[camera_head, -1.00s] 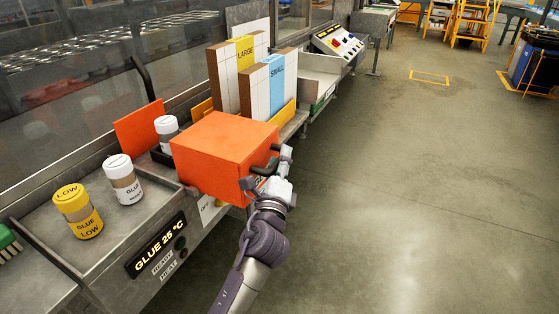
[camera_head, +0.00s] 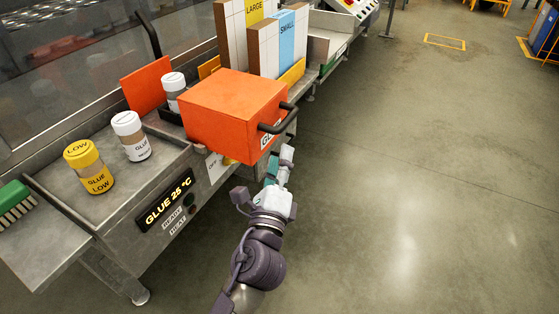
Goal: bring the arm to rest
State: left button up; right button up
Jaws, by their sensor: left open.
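My left gripper (camera_head: 277,170) is at the end of my arm, which rises from the bottom middle of the head view. It is open, with nothing seen between its fingers. It is just below and in front of the orange box (camera_head: 232,100), near the box's dark handle (camera_head: 279,118), and looks apart from the handle. The orange box sits on the bench with part of a label showing beside its handle. My right gripper is not in view.
A yellow-capped glue bottle (camera_head: 88,167) and a white-capped glue bottle (camera_head: 131,136) stand on the metal tray, left of the box. A green brush (camera_head: 14,201) lies at the far left. LARGE and SMALL panels (camera_head: 287,40) stand behind the box. The floor (camera_head: 430,180) to the right is clear.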

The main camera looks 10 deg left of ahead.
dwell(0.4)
pick_arm(q)
notch_tip(320, 180, down, 21)
jog(key=n+g+p, duration=0.1)
jog(key=n+g, duration=0.2)
jog(key=g, duration=0.2)
jog(key=s+a+f+n+g+p, duration=0.1)
jog(key=s+a+f+n+g, duration=0.15)
jog(key=f, duration=0.65)
jog(key=s+a+f+n+g, duration=0.15)
jog(key=s+f, duration=0.25)
jog(key=f, duration=0.5)
jog(key=s+a+f+n+g+p, duration=0.1)
jog(key=s+a+f+n+g, duration=0.25)
jog(key=s+f, duration=0.5)
jog(key=s+a+f+n+g, duration=0.3)
jog(key=s+f+n, duration=0.1)
jog(key=s+f, duration=0.45)
jog(key=s+a+f+n+g, duration=0.1)
jog(key=s+a+f+n, duration=0.1)
jog(key=s, duration=0.5)
jog(key=s+a+f+n+g, duration=0.1)
jog(key=s+a+f+n, duration=0.1)
jog(key=s, duration=0.5)
jog(key=s+a+f+n+g, duration=0.1)
jog(key=s+a+n+g, duration=0.1)
jog(key=s, duration=0.5)
jog(key=shift+a+f+n+y+p, duration=0.15)
jog(key=shift+f+n+y+p, duration=0.25)
jog(key=shift+n, duration=0.35)
